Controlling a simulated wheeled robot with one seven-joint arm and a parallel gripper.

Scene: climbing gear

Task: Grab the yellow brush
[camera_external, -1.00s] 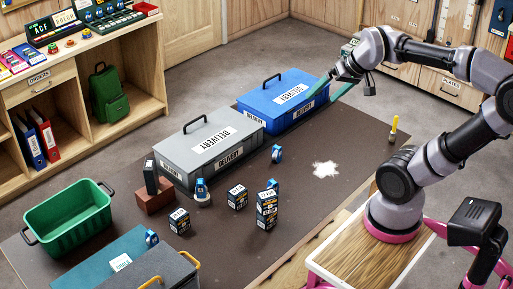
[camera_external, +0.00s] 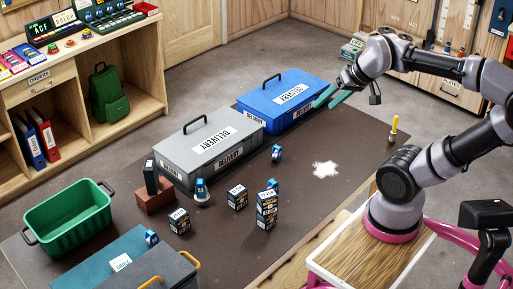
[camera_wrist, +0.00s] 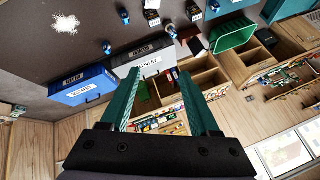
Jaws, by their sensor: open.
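The yellow brush (camera_external: 394,126) stands upright near the right edge of the dark table, with its yellow handle up. It does not show in the wrist view. My gripper (camera_external: 329,98) is open and empty, raised beside the right end of the blue delivery box, to the left of the brush and well apart from it. Its two teal fingers also show spread in the wrist view (camera_wrist: 159,74), with nothing between them at the tips.
A blue delivery box (camera_external: 250,116) and a grey delivery box (camera_external: 175,155) stand along the table's far side. White powder (camera_external: 326,169) lies on the table (camera_external: 330,200) left of the brush. Several small boxes and a green crate (camera_external: 70,225) are farther left.

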